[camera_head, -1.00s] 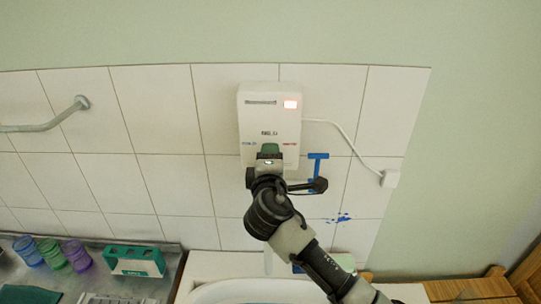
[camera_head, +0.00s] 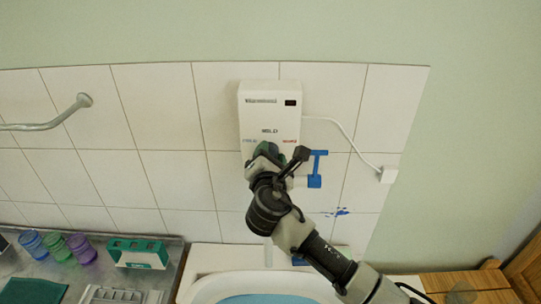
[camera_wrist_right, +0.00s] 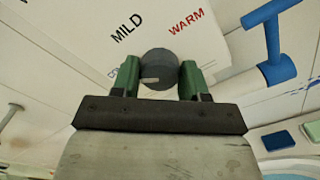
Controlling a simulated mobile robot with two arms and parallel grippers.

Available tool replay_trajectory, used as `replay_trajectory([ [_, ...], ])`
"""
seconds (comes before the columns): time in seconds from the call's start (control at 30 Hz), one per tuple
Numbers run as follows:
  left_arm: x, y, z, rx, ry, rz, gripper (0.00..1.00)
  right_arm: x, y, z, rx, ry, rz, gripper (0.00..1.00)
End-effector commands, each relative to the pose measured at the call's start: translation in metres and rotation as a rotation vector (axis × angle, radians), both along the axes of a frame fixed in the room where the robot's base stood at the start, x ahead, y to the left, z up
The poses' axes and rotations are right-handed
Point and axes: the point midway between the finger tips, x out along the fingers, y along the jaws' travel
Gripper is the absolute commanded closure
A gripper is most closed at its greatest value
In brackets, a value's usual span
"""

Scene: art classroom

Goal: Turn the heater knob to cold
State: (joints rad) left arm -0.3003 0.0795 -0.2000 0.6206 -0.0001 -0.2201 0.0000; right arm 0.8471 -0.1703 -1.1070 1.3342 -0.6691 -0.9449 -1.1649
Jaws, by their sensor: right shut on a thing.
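The white heater box (camera_head: 256,110) hangs on the tiled wall, with MILD at the centre, a red WARM label at right and a blue label at left. Its display window (camera_head: 290,103) is dark. The dark round knob (camera_wrist_right: 158,66) shows in the right wrist view between the green fingertips of my right gripper (camera_wrist_right: 160,82), which is shut on it. The knob's pale mark lies at its lower left, on the side of the partly hidden blue label. In the head view my right gripper (camera_head: 270,152) hides the knob. My left gripper is out of view.
A basin (camera_head: 215,288) lies below. Coloured cups (camera_head: 57,247) and a green-white box (camera_head: 138,254) stand on the counter at left. A white cable runs to a wall socket (camera_head: 388,175).

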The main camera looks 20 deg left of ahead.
Motion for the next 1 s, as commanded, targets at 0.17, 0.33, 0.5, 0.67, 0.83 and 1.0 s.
replay_trajectory([
  [0.17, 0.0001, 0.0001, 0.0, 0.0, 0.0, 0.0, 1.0, -0.0002, 0.0, -0.002, -0.056, -0.013, 0.0, 0.8],
  [0.33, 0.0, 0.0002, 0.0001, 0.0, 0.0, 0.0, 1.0, -0.0002, 0.0, -0.0024, -0.076, -0.018, 0.0, 0.8],
  [0.5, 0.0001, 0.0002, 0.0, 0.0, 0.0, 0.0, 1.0, -0.0002, 0.0, -0.0025, -0.081, -0.019, 0.0, 0.8],
  [0.67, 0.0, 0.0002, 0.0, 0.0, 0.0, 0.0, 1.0, -0.0002, -0.0001, -0.0028, -0.08, -0.019, 0.0, 0.8],
  [0.83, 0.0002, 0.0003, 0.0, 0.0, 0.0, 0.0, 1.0, -0.0002, -0.0002, -0.0025, -0.08, -0.019, 0.0, 0.39],
  [1.0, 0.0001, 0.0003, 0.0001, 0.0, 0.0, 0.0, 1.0, -0.0001, -0.0001, -0.0014, -0.078, -0.019, 0.0, 0.3],
])
